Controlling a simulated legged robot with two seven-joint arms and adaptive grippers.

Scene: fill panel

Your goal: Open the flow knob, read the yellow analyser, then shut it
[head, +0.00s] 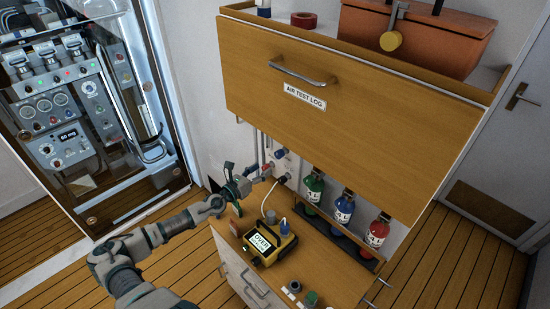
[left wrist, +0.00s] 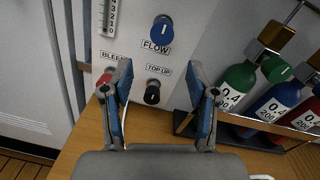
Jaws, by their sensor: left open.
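The blue flow knob (left wrist: 162,30) is on the white panel above the label FLOW, its white mark close to upright. It also shows in the head view (head: 280,152). My left gripper (left wrist: 160,72) is open and empty, facing the panel, its fingertips below the flow knob and apart from it. In the head view the gripper (head: 248,178) is at the panel's left side. The yellow analyser (head: 262,258) sits on the wooden counter; its screen appears to read OVER, with a smaller line too small to read. My right gripper is not in view.
A black knob (left wrist: 152,92) labelled TOP UP and a partly hidden red knob (left wrist: 104,80) are below the flow knob. Green (head: 313,188), blue (head: 343,208) and red (head: 377,232) bottles stand in a rack on the right. A wooden drawer front (head: 350,120) overhangs the panel.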

